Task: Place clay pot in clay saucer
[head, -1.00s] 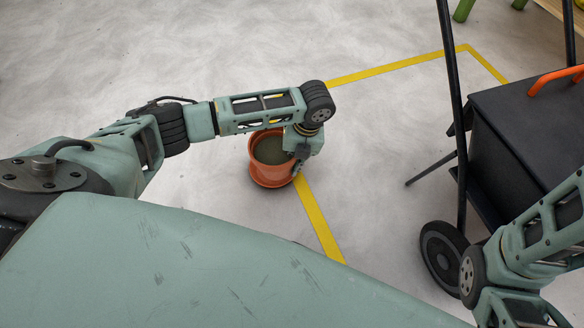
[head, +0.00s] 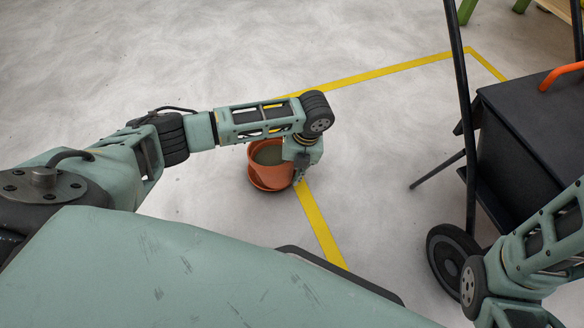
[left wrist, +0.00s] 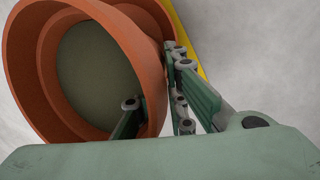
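The clay pot (head: 264,177) is an orange-brown pot with a dark green-grey inside. It stands on the floor area beside the yellow line, with the clay saucer (head: 256,184) under it. In the left wrist view the pot (left wrist: 26,75) fills the left side, and a second orange rim, the saucer (left wrist: 151,16), shows behind it. My left gripper (head: 300,172) is at the pot's right rim. In the left wrist view its fingers (left wrist: 158,112) pinch the pot wall, one inside and one outside. The pot hides whether its base sits flat in the saucer. My right gripper is not visible.
A yellow floor line (head: 322,225) runs past the pot. A black wheeled cart (head: 528,125) with an orange handle stands at the right, near my right arm. Pale floor lies free behind and left of the pot.

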